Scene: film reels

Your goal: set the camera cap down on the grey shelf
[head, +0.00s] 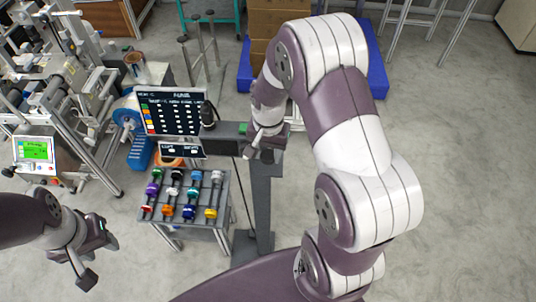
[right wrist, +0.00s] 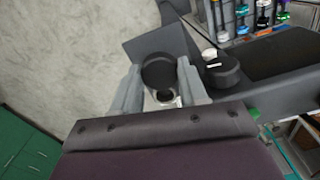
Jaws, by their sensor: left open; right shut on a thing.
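My right gripper (right wrist: 160,88) is shut on the black round camera cap (right wrist: 158,70), which sits between its two grey fingers. The grey shelf (right wrist: 143,40) is a flat plate just beyond the cap in the right wrist view. I cannot tell whether the cap touches it. In the head view my right gripper (head: 262,143) is at the top of the grey post, and the cap is not clearly seen there. My left gripper (head: 96,253) is open and empty at the lower left, far from the shelf.
A dark camera body with a round black part (right wrist: 222,70) stands right of the cap. A dark sign board (head: 172,111) is left of my right gripper. A rack of coloured reels (head: 187,197) stands below it. A machine with a green screen (head: 35,150) is at far left.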

